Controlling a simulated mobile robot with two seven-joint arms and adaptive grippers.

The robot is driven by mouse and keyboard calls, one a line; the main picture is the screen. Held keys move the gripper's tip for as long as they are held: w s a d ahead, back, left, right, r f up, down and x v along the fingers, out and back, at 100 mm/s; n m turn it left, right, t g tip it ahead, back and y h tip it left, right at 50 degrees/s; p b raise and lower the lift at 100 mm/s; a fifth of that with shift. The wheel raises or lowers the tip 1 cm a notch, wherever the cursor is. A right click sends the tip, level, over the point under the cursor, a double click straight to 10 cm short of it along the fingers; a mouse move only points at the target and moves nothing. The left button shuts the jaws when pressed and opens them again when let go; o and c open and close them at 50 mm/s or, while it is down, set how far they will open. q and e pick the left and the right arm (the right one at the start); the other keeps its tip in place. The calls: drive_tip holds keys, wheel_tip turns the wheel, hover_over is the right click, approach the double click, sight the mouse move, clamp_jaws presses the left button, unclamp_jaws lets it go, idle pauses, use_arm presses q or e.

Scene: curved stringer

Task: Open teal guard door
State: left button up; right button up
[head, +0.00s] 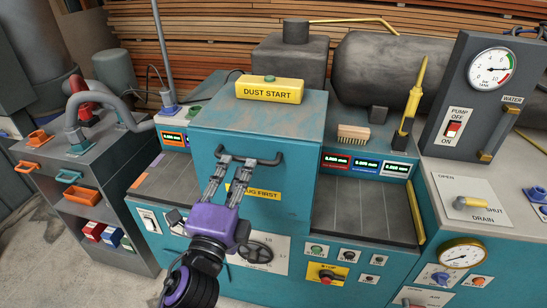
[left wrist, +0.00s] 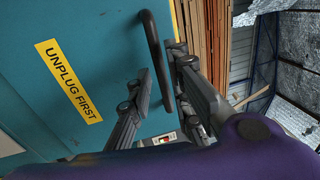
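The teal guard door (head: 290,187) stands at the front of the machine and looks shut. A dark bar handle (head: 264,161) runs across its upper part, and a yellow "UNPLUG FIRST" label (head: 265,194) is partly hidden behind my gripper. My left gripper (head: 236,158), with a purple body, is at the left part of the handle. In the left wrist view the handle (left wrist: 153,45) passes between the two spread fingertips (left wrist: 160,65), with a small gap beside it. My right gripper is not in view.
A yellow "DUST START" box (head: 270,90) sits on top of the guard. Below are a black handwheel (head: 255,252) and a red stop knob (head: 326,276). A brush (head: 353,134) and a yellow-handled tool (head: 415,90) stand at the right. A grey pump panel (head: 470,95) is farther right.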

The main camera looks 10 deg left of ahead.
sight(243, 157)
use_arm(q)
drive_tip(key=w, duration=0.1)
drive_tip(key=w+r, duration=0.1)
drive_tip(key=shift+w+d, duration=0.2)
drive_tip(key=shift+w, duration=0.15)
drive_tip(key=shift+w+p, duration=0.3)
drive_tip(key=shift+w, duration=0.3)
drive_tip(key=shift+f, duration=0.1)
clamp_jaws()
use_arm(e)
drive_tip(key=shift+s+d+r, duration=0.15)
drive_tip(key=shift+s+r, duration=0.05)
